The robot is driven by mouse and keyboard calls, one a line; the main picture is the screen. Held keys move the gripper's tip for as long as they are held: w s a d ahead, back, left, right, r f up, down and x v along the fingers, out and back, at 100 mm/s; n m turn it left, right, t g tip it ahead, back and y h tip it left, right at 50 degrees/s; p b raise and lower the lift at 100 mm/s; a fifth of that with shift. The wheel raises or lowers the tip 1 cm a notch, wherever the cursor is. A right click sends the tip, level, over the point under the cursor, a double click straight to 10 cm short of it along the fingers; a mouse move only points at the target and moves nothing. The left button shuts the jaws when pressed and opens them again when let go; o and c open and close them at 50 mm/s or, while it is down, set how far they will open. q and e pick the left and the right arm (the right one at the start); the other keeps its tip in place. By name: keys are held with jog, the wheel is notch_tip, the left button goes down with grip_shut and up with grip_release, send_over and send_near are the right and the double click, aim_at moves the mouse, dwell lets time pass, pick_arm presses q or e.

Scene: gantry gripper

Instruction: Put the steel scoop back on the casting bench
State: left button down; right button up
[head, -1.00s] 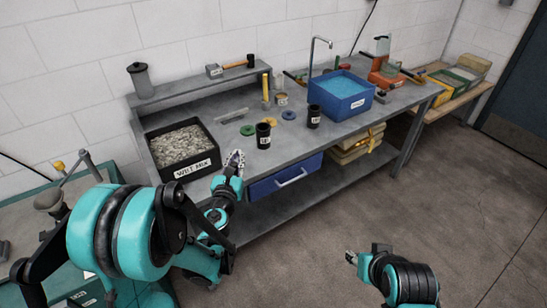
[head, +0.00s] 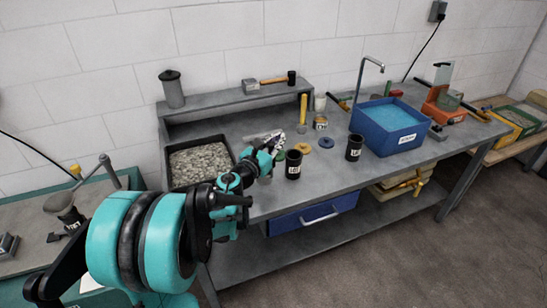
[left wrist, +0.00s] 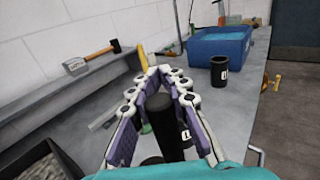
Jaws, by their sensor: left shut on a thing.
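My left gripper (head: 278,142) is above the casting bench (head: 345,180), near its front left part. In the left wrist view its fingers (left wrist: 165,75) are closed around a dark, rounded handle, which I take to be the steel scoop (left wrist: 163,122). The scoop's metal bowl cannot be made out in either view. From these views I cannot tell whether the scoop touches the bench top. My right gripper is out of view.
A black tray of grey granules (head: 203,163) is left of the gripper. A blue bin (head: 390,127) stands further right. A hammer (head: 272,80) lies on the back shelf.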

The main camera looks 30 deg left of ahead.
pick_arm(q)
jog(key=f, duration=0.1)
jog(key=a+f+b, duration=0.1)
jog(key=f, duration=0.1)
jog(key=f+b, duration=0.1)
jog(key=f, duration=0.1)
jog(key=shift+w+a, duration=0.25)
jog(key=shift+a, duration=0.15)
jog(key=shift+f+b, duration=0.1)
jog(key=shift+b, duration=0.2)
jog(key=c, duration=1.9)
grip_release()
jog(key=shift+f, duration=0.15)
jog(key=o, duration=0.5)
jog(key=shift+c, duration=0.2)
